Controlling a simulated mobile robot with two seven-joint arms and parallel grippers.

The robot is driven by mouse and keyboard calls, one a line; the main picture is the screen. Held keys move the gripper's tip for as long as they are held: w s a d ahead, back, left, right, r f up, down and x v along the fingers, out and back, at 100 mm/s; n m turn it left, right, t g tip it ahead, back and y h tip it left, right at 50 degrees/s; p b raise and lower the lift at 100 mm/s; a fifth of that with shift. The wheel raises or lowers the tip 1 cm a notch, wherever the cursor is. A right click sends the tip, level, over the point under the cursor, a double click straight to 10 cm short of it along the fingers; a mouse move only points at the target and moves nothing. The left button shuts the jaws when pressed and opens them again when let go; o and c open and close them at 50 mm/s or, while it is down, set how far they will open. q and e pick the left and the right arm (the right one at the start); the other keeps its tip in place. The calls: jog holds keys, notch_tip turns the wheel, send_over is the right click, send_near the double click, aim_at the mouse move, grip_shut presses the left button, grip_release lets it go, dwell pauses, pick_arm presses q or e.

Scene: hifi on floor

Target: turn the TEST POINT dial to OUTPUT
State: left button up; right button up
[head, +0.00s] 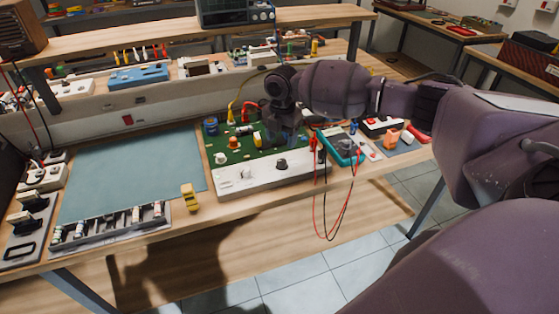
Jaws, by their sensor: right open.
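A green circuit board (238,158) with several parts on it stands on the bench, with a white front panel (255,178) along its near edge. A black dial (281,165) sits on that panel; its lettering and pointer are too small to read, so I cannot tell its setting or confirm that it is the TEST POINT dial. My right gripper (287,142) reaches in from the right and is above the board, just behind the black dial, and appears apart from it. Its jaws are open, and part of the board is hidden behind it. My left gripper is not in view.
A teal multimeter (343,146) with red and black leads hanging over the bench edge stands right of the panel. A yellow object (190,197) stands left of it. A blue-grey mat (130,180) lies mostly clear. A grey parts rack (110,225) lies along the front edge.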

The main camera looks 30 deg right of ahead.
aim_at(282, 161)
notch_tip(282, 161, down, 8)
jog(key=shift+f+b, duration=0.1)
jog(key=shift+b, duration=0.25)
jog(key=shift+f, duration=0.4)
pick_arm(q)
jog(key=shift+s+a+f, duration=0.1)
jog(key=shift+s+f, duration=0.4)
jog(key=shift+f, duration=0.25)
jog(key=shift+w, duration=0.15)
pick_arm(e)
jog(key=shift+c, duration=0.5)
jog(key=c, duration=0.8)
jog(key=shift+r+m+p, duration=0.2)
jog(key=shift+m+p, duration=1.4)
jog(key=shift+m, duration=0.6)
jog(key=shift+c, duration=0.2)
jog(key=shift+m+p, duration=0.7)
jog(key=shift+m, duration=0.3)
pick_arm(q)
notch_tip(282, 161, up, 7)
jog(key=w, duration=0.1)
jog(key=shift+p, duration=0.45)
pick_arm(e)
jog(key=shift+f+m, duration=0.2)
jog(key=shift+m, duration=0.5)
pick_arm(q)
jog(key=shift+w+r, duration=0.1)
